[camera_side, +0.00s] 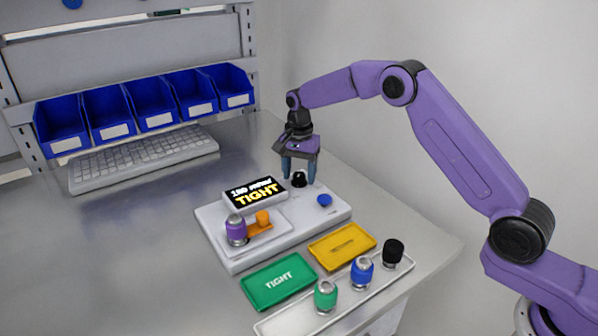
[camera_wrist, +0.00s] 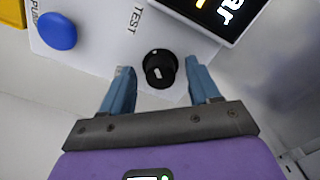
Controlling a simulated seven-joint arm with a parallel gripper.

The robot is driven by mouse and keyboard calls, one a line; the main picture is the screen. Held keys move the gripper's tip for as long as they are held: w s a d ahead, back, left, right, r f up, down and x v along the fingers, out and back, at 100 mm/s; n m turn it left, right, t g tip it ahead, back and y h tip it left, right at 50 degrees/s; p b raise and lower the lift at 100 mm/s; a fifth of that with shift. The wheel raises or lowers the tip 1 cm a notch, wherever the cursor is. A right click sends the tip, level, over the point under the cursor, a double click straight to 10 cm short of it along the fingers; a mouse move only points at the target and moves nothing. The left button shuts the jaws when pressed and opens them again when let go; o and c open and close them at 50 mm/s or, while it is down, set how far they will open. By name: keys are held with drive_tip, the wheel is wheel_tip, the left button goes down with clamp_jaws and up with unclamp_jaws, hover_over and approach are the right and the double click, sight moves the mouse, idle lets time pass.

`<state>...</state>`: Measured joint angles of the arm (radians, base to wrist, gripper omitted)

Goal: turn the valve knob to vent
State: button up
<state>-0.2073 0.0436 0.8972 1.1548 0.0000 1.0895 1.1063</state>
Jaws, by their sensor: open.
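The black valve knob (camera_side: 299,180) sits on the back right part of the white tester box (camera_side: 335,213). In the wrist view the knob (camera_wrist: 160,68) shows a white mark on its face, and the word TEST is printed beside it. I cannot read a vent label. My gripper (camera_side: 299,180) points down over the knob. In the wrist view its two blue fingers (camera_wrist: 160,78) are open, one on each side of the knob, with gaps between. The box's display (camera_side: 255,194) reads TIGHT in the side view.
A blue button (camera_side: 324,200) is on the box near the knob. A purple-topped part (camera_side: 236,230) and an orange clamp (camera_side: 262,218) are on the box's left. Green (camera_side: 279,281) and yellow (camera_side: 342,246) trays and a white rack (camera_side: 290,322) with several capped parts lie in front.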

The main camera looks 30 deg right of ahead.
drive_tip(key=c, duration=1)
drive_tip(key=shift+c, duration=0.2)
drive_tip(key=shift+n, duration=0.3)
drive_tip(key=n, duration=0.9)
drive_tip(key=shift+r, duration=0.1)
drive_tip(key=n, duration=0.4)
drive_tip(key=shift+n, duration=2.1)
